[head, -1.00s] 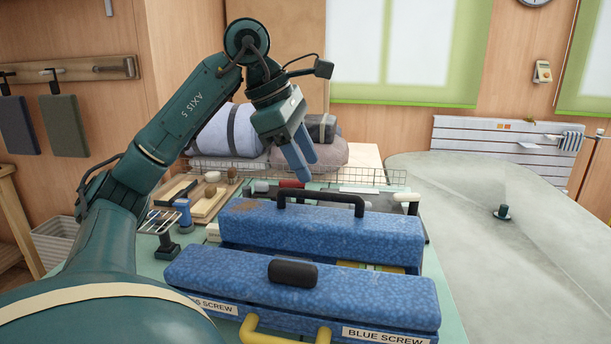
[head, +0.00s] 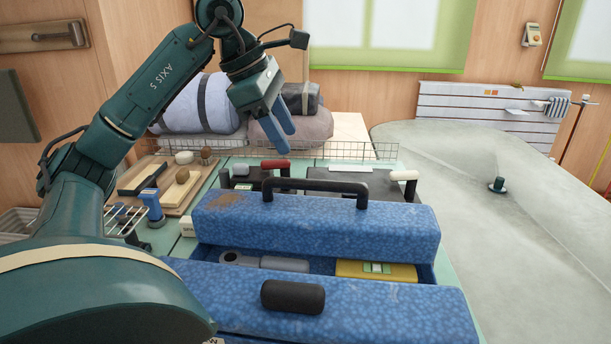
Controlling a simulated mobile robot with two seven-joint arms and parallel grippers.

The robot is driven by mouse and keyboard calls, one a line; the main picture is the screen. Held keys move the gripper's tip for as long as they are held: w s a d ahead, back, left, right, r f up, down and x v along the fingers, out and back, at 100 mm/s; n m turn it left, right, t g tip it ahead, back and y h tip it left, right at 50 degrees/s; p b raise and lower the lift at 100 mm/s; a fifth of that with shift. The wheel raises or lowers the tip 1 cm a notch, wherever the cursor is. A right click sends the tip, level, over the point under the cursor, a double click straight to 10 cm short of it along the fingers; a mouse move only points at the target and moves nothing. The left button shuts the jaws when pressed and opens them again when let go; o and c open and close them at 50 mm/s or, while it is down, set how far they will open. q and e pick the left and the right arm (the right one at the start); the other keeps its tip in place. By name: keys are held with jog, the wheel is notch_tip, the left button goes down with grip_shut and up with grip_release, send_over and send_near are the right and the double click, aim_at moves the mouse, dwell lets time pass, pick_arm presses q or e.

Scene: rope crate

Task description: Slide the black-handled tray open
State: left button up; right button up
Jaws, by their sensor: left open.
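A blue speckled toolbox (head: 330,228) stands on the green table with a black arched handle (head: 322,187) on its top. In front of it is a blue tray section (head: 400,308) with a thick black cylindrical handle (head: 292,297) on it. Between the two is a gap that shows an inside with a yellow item (head: 376,270) and grey items (head: 262,261). My left gripper (head: 280,135) is open and empty, in the air behind the toolbox, well apart from both black handles. My right gripper is not in view.
Behind the toolbox are a black case (head: 345,183) and a wire basket (head: 350,150) near rolled bundles (head: 200,105). Wooden trays (head: 160,185) and a blue tool (head: 152,205) lie at the left. A grey table (head: 500,250) at the right is mostly clear.

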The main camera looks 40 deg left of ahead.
aim_at(310, 180)
pick_arm(q)
jog(key=b+x, duration=0.1)
jog(key=x, duration=0.9)
jog(key=shift+f, duration=0.15)
grip_shut()
jog(key=shift+w, duration=0.1)
